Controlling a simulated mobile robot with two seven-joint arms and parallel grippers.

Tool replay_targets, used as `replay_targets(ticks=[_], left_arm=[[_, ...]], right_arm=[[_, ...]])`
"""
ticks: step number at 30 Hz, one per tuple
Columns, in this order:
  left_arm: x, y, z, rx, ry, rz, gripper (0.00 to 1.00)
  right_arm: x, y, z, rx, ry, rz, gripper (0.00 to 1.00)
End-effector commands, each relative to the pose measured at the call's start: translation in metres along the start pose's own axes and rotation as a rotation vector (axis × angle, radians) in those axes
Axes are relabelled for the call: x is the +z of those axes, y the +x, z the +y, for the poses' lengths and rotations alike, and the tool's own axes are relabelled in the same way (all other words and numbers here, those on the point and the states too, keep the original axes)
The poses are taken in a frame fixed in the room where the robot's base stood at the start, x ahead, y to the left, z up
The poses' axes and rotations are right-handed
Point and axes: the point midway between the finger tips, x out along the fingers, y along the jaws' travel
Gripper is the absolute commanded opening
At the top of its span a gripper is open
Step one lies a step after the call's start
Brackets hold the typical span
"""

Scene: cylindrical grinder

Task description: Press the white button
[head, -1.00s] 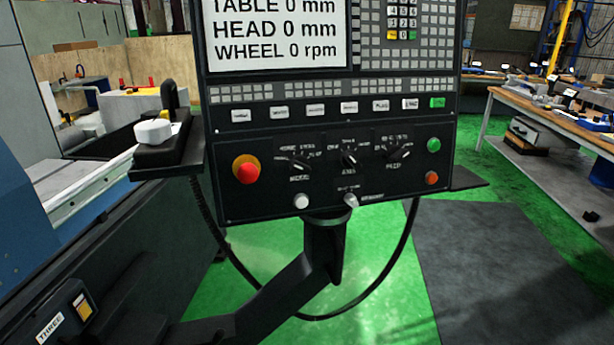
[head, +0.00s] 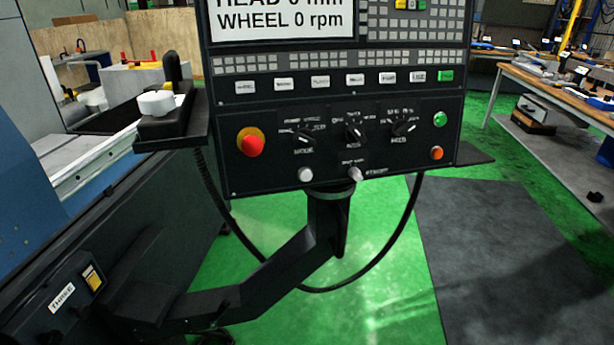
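The white button (head: 305,174) is a small round knob low on the black control panel (head: 230,180), below the left rotary dial and left of a silver key-like switch (head: 355,174). It is unobstructed in the head view. Neither of my grippers shows in the head view.
A red emergency knob (head: 252,143) and green (head: 439,119) and orange (head: 437,153) buttons share the panel. A side shelf with a white-topped handwheel box (head: 157,103) juts out at left. A black support arm (head: 270,272) and hanging cable are below. A workbench (head: 560,95) stands at right.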

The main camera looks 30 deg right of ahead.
Motion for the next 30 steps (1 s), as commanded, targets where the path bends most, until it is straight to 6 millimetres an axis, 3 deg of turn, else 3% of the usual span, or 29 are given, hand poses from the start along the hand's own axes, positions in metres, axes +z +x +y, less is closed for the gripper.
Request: replay_targets(ticks=[2, 13, 30], left_arm=[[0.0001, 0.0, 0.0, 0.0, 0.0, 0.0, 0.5], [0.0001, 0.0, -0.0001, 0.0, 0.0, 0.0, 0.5], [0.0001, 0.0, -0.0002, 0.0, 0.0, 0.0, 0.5]], right_arm=[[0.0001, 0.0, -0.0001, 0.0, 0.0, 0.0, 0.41], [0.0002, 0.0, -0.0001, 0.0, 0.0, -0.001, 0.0], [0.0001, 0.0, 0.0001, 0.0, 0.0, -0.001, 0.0]])
